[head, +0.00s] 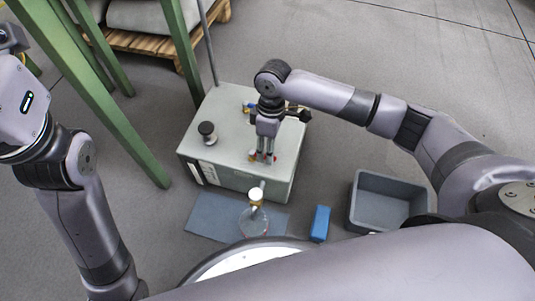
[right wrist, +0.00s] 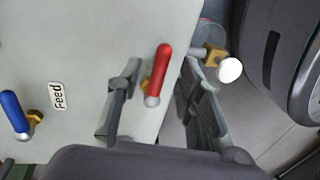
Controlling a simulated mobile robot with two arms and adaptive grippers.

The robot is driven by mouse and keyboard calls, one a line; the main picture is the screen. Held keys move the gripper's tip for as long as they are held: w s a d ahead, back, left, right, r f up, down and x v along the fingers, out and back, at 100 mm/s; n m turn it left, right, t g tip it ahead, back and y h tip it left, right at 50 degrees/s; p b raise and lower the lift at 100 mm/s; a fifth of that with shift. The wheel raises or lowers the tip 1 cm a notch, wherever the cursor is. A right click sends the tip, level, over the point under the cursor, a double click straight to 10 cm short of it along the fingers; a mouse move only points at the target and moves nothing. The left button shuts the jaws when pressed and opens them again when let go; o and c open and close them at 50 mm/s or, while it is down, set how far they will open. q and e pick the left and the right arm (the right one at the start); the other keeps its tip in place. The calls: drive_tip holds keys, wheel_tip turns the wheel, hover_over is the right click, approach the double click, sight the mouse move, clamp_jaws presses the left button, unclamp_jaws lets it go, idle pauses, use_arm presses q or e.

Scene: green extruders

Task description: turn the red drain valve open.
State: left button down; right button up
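The red drain valve handle (right wrist: 160,68) stands on the top of the grey box (head: 220,128), near its front edge, on a brass fitting. My right gripper (head: 264,160) points down at it. In the right wrist view its two fingers are apart, one on each side of the handle's lower end, with gaps showing, so the gripper is open. In the head view the fingers mostly hide the handle. My left arm rises at the left edge of the head view, and its gripper fingers do not show.
A blue handle (right wrist: 14,110) with a "Feed" label (right wrist: 58,95) and a black knob (head: 207,128) are also on the box. In front stand a glass vessel (head: 254,223), a blue block (head: 320,223) and a grey bin (head: 360,214). Green posts (head: 100,100) rise at left.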

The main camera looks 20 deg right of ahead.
drive_tip(key=shift+f, duration=0.45)
clamp_jaws()
idle(0.6)
